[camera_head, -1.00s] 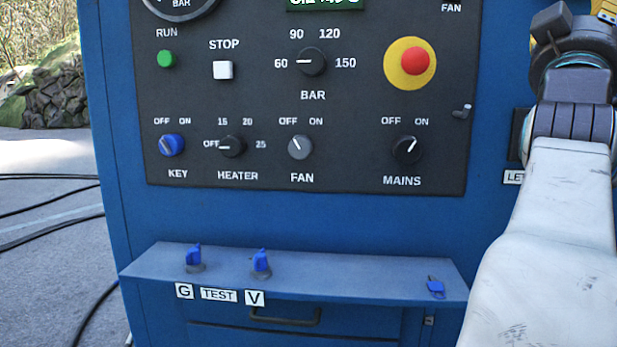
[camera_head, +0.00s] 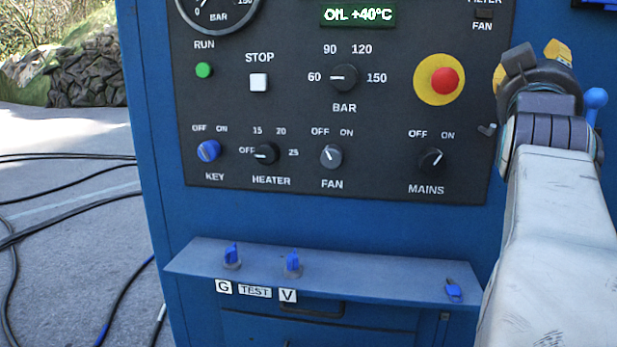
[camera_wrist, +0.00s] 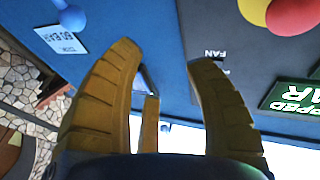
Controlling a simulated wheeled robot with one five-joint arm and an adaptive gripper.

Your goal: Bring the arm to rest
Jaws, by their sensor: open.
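My arm stands at the right of the head view, its white link rising to the dark wrist. A bit of yellow finger also shows above the wrist in the head view (camera_head: 558,52). The fingers point toward the blue cabinet (camera_head: 330,222), near the FAN label and a small dark fitting. I cannot tell the exact gap to the cabinet.
The black control panel (camera_head: 300,110) carries knobs, a red emergency button (camera_head: 445,81) and an oil display (camera_head: 358,14). A blue shelf (camera_head: 370,275) holds blue keys. A blue ball-ended lever (camera_head: 596,98) stands right of my wrist. Black cables lie on the ground at left.

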